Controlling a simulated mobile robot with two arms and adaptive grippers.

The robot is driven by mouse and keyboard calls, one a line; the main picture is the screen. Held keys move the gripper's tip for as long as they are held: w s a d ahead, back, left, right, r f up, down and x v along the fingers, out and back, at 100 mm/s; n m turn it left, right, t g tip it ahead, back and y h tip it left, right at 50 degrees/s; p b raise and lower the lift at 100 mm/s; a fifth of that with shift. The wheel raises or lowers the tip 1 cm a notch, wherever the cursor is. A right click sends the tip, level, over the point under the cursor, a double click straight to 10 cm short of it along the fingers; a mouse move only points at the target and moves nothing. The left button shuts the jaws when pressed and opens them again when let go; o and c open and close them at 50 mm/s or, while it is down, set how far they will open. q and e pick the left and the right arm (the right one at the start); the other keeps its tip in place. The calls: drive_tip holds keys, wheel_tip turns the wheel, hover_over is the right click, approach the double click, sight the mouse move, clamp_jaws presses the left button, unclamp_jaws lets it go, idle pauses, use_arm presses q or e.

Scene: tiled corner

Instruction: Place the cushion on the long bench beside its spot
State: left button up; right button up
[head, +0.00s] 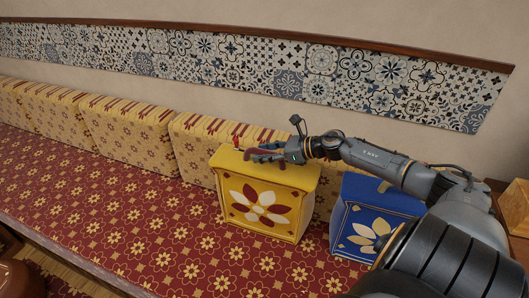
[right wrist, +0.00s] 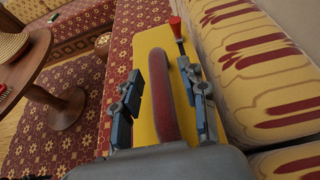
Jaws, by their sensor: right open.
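The long bench (head: 150,220) has a red floral seat, with patterned yellow back cushions (head: 125,128) in a row along the wall. A yellow box-like block (head: 270,222) with a large flower on its front stands on the seat; I cannot tell if it counts as a cushion. My right gripper (head: 263,152) is over its top. In the right wrist view my right gripper (right wrist: 172,90) is open, its fingers on either side of a dark red arched handle (right wrist: 158,95) on the yellow top (right wrist: 150,45). My left gripper is out of view.
A blue block (head: 375,215) with a flower stands to the right, partly behind my right arm. A red-tipped lever (right wrist: 177,28) rises near the handle. A round wooden table (right wrist: 28,50) stands off the bench. The seat left of the yellow block is clear.

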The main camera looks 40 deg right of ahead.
drive_tip(key=shift+r, duration=0.15)
drive_tip(key=shift+s+d+r, duration=0.15)
drive_tip(key=shift+s+d, duration=0.2)
drive_tip(key=shift+s, duration=0.3)
drive_tip(key=p+v, duration=0.2)
drive_tip(key=v, duration=0.8)
drive_tip(key=shift+s+d+r, duration=0.15)
drive_tip(key=shift+s+r, duration=0.05)
drive_tip(key=shift+f, duration=0.1)
